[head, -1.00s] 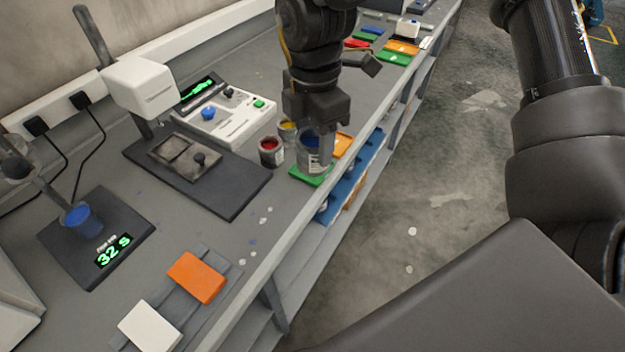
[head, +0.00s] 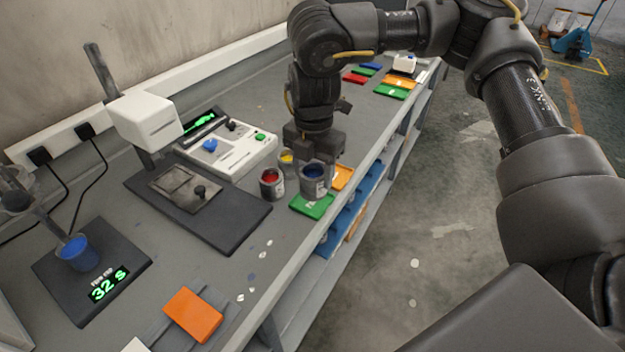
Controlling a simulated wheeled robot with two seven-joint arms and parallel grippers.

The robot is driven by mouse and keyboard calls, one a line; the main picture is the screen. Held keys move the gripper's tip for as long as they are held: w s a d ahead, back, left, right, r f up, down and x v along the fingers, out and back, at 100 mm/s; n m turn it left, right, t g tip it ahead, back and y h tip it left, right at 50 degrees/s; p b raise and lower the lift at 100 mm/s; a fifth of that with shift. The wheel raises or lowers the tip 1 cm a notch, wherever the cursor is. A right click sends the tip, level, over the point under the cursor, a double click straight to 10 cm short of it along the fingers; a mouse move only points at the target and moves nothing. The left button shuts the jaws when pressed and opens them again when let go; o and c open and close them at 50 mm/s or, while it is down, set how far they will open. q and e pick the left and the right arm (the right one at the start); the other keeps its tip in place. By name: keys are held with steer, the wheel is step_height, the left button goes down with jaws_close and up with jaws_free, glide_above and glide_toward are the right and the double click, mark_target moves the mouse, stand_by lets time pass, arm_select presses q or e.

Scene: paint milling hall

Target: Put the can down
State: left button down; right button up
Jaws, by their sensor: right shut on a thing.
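A small grey can of blue paint (head: 314,186) is at the bench's front edge, upright, by a green tile (head: 306,207). My right gripper (head: 316,164) comes down from above and behind and is shut on the can. The can's base overlaps the back part of the green tile; I cannot tell whether it touches it. My left gripper is not in view.
An open red paint can (head: 271,187) and a yellow paint can (head: 287,162) stand close left of the held can. An orange tile (head: 342,177) lies just right. A white control box (head: 232,150) and dark instrument plate (head: 236,217) stand left.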

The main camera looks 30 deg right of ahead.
mark_target(312, 174)
steer(key=w+f, duration=0.1)
steer(key=w+d+f, duration=0.1)
steer(key=f, duration=0.1)
steer(key=shift+w+f, duration=0.25)
steer(key=shift+w, duration=0.05)
steer(key=shift+w+d+f, duration=0.15)
steer(key=shift+w+f, duration=0.05)
steer(key=shift+f, duration=0.15)
step_height(312, 174, down, 3)
steer(key=shift+w+d+f+p, duration=0.1)
steer(key=shift+w+f+p, duration=0.05)
steer(key=shift+p, duration=0.3)
steer(key=shift+f, duration=0.15)
steer(key=o, duration=1.1)
steer(key=shift+c, duration=0.2)
